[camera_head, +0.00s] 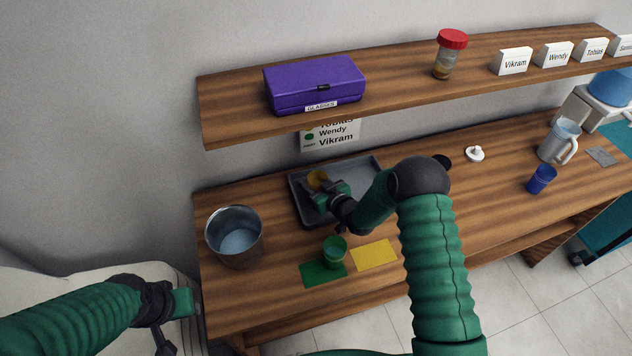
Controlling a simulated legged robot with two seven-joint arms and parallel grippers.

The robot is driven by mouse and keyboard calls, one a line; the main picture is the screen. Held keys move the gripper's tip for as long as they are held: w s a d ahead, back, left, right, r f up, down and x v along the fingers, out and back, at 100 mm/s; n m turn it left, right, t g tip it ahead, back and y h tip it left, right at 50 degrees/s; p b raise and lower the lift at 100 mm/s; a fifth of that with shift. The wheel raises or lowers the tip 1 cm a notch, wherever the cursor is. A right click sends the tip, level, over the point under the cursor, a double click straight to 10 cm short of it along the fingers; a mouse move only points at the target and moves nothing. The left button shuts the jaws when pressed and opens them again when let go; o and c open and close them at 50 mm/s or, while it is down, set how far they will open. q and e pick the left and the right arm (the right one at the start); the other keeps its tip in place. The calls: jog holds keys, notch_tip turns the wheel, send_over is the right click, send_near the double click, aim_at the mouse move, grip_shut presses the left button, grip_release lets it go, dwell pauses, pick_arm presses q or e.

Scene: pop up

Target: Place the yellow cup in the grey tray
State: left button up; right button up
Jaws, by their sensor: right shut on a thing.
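The yellow cup (317,179) is over the left part of the grey tray (366,168), partly hidden by my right gripper. I cannot tell whether it touches the tray floor. My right gripper (320,193) is shut on the yellow cup, its arm reaching in from the lower right. The tray lies on the wooden table, under the upper shelf. My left gripper (168,338) is at the lower left, off the table's left edge and away from the tray; its fingers are too unclear to read.
A green cup (334,251) stands on a green card (322,273), beside a yellow card (373,255). A metal bucket (234,237) stands left of the tray. A blue cup (540,179) and a pitcher (559,142) are at right. The shelf (400,75) holds a purple case (315,84).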

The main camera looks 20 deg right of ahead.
jog(key=shift+a+r, duration=0.1)
jog(key=shift+a, duration=0.35)
jog(key=o, duration=1.1)
jog(key=shift+d+f, duration=0.3)
jog(key=shift+d, duration=0.55)
jog(key=o, duration=0.3)
jog(key=shift+d+f, duration=0.15)
jog(key=shift+d, duration=0.6)
jog(key=shift+a, duration=0.3)
jog(key=shift+s+a+r, duration=0.55)
jog(key=shift+s+r, duration=0.2)
jog(key=shift+s, duration=0.15)
jog(key=v, duration=0.3)
jog(key=d+v, duration=0.1)
jog(key=v, duration=0.3)
jog(key=b+v, duration=0.1)
jog(key=v, duration=0.2)
jog(key=shift+d+f, duration=0.1)
jog(key=shift+d, duration=0.25)
jog(key=shift+a, duration=0.65)
pick_arm(q)
jog(key=shift+d+f, duration=0.4)
pick_arm(e)
jog(key=shift+d, duration=0.5)
